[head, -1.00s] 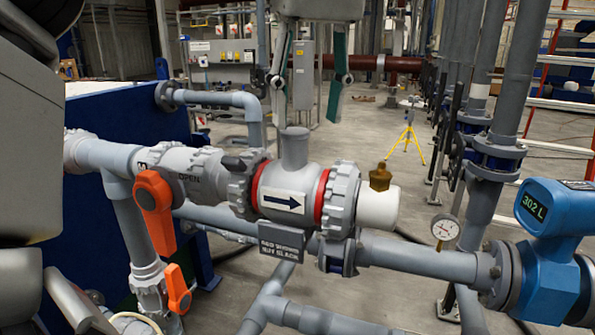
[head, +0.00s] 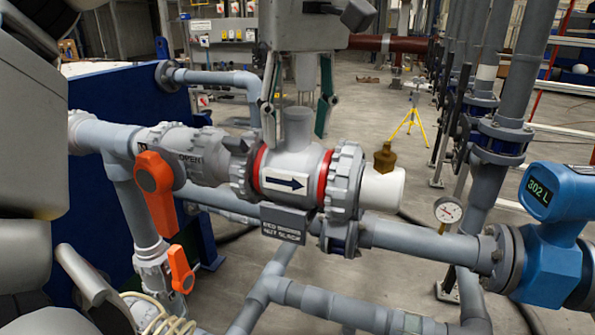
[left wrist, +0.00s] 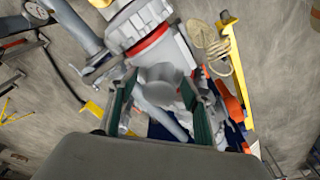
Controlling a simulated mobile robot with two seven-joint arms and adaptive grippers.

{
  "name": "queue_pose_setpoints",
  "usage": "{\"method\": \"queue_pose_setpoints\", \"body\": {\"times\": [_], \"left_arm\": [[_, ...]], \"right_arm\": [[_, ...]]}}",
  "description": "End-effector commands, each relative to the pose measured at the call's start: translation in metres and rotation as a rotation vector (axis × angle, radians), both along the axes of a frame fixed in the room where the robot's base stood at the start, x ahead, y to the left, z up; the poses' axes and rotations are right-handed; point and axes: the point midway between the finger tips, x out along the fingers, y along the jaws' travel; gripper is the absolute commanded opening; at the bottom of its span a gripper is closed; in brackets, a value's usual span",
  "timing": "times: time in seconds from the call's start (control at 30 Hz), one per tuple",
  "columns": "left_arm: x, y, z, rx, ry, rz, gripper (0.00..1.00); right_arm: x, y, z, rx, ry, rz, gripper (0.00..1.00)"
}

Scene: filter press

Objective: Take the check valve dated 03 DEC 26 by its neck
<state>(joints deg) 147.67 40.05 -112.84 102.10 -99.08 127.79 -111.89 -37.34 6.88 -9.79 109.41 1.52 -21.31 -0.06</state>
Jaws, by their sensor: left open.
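The check valve (head: 287,183) is a grey body with two red rings and a white plate with a black arrow pointing right. It sits upright in the pipe line, between toothed grey union nuts. Its short round neck (head: 299,128) points up. No date can be read on it. My left gripper (head: 295,140) comes down from above, open, its green-padded fingers on either side of the neck. In the left wrist view the neck (left wrist: 160,84) shows between the open fingers (left wrist: 159,78). I cannot tell whether either finger touches it. My right gripper is not in view.
An orange-handled valve (head: 156,185) stands left of the check valve, with a smaller orange handle (head: 181,268) below. A brass fitting (head: 385,157) on a white pipe end, a gauge (head: 447,210) and a blue meter (head: 551,240) are to the right. A tag (head: 283,225) hangs below.

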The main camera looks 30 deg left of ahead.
Motion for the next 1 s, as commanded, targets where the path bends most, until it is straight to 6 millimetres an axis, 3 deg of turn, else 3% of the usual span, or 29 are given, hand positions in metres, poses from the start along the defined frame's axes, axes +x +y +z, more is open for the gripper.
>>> {"method": "queue_pose_setpoints", "body": {"times": [0.13, 0.17, 0.3, 0.33, 0.73, 1.0], "left_arm": [[0.0, 0.0, 0.0, 0.0, 0.0, 0.0, 0.49], [0.0, 0.0, 0.0, 0.0, 0.0, 0.0, 0.44], [0.0, 0.0, 0.0, 0.0, 0.0, 0.0, 0.07], [0.0, 0.0, 0.0, 0.0, 0.0, 0.0, 0.04], [0.0, 0.0, 0.005, -0.001, -0.003, 0.002, 0.04], [0.0, -0.001, 0.032, -0.002, -0.007, 0.003, 0.04]], "right_arm": [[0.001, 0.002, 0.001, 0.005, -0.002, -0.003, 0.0], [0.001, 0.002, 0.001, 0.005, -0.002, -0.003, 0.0], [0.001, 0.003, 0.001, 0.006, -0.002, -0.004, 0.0], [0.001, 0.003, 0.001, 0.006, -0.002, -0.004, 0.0], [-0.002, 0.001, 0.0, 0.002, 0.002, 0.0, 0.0], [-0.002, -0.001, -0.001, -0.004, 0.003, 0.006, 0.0]]}}
